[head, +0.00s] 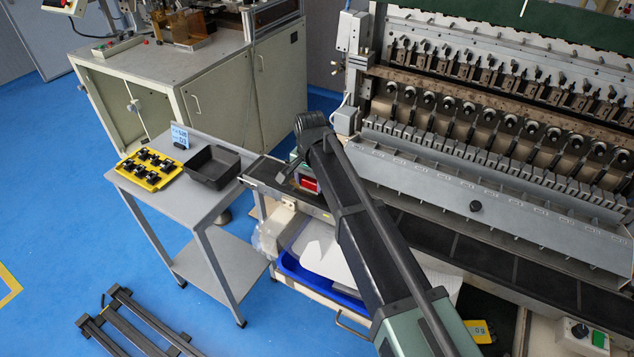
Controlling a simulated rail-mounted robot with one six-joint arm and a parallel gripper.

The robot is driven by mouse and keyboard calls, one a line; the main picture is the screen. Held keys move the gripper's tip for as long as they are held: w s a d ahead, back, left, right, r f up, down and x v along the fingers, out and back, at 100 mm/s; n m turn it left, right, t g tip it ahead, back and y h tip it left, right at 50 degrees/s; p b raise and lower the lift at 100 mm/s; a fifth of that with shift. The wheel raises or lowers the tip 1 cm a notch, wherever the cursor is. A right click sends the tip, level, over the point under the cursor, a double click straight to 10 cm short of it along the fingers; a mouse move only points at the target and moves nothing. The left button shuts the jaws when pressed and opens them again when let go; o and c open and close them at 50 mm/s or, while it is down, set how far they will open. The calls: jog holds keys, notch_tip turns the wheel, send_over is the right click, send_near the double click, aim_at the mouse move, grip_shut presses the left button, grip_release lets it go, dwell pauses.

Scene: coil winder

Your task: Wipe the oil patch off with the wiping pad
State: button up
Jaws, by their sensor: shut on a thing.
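My arm reaches from the lower right to a bend in the middle of the head view. My gripper is not visible; the arm blocks the area behind it. A small red block-like thing (308,183) shows just left of the arm, over the dark ledge (268,171). I cannot tell whether it is the wiping pad or whether anything holds it. I cannot make out an oil patch on the ledge or the visible surfaces.
A grey side table (190,205) at left holds a yellow tray of black parts (153,169) and an empty black bin (213,167). A blue tray (310,281) sits below the ledge. The coil winder (490,190) fills the right. Dark rails (130,325) lie on the floor.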

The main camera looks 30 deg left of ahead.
jog(key=shift+a, duration=3.6)
jog(key=shift+d, duration=0.1)
notch_tip(320, 180, up, 6)
jog(key=p, duration=0.6)
jog(key=shift+r, duration=0.1)
notch_tip(320, 180, up, 3)
jog(key=p, duration=0.2)
jog(key=shift+f+p, duration=0.2)
jog(key=shift+p, duration=0.2)
